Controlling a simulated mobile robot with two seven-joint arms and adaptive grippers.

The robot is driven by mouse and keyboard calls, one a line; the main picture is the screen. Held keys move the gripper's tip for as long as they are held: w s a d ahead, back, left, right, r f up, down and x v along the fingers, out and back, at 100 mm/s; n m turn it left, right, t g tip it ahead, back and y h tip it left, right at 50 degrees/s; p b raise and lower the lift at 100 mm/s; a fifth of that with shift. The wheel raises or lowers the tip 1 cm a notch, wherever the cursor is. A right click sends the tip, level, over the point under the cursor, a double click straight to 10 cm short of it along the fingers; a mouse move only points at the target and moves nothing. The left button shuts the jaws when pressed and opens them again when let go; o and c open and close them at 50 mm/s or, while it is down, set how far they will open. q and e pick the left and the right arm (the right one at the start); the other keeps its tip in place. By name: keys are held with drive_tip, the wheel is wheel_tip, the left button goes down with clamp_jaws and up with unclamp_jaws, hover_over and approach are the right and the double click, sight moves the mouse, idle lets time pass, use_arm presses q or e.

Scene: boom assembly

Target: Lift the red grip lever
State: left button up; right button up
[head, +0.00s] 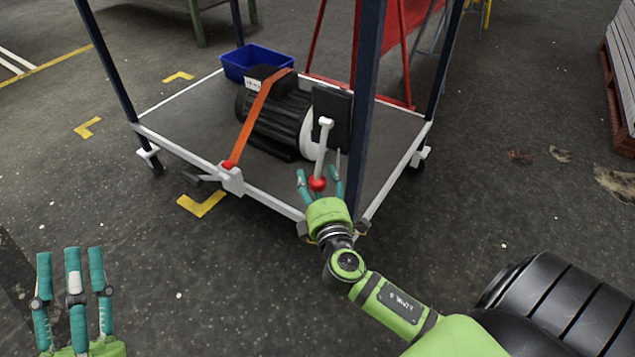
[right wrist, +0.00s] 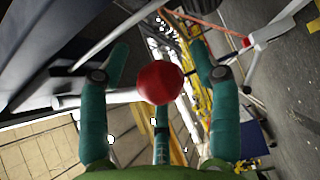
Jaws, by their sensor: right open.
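The grip lever is a white bar (head: 323,146) with a red ball knob (head: 317,184) at its lower end. It stands in front of a dark plate beside the black motor (head: 277,112) on the cart. My right gripper (head: 320,178) is open, with its teal fingers on either side of the red knob. In the right wrist view the red knob (right wrist: 159,82) sits between the spread fingers; I cannot tell whether any finger touches it. My left gripper (head: 73,254) is at the lower left, fingers spread and empty, away from the cart.
The cart deck (head: 185,120) has a white rim and dark blue corner posts; one post (head: 368,100) rises just right of my right gripper. An orange strap (head: 252,115) crosses the motor. A blue bin (head: 257,60) sits behind it.

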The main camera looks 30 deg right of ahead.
clamp_jaws()
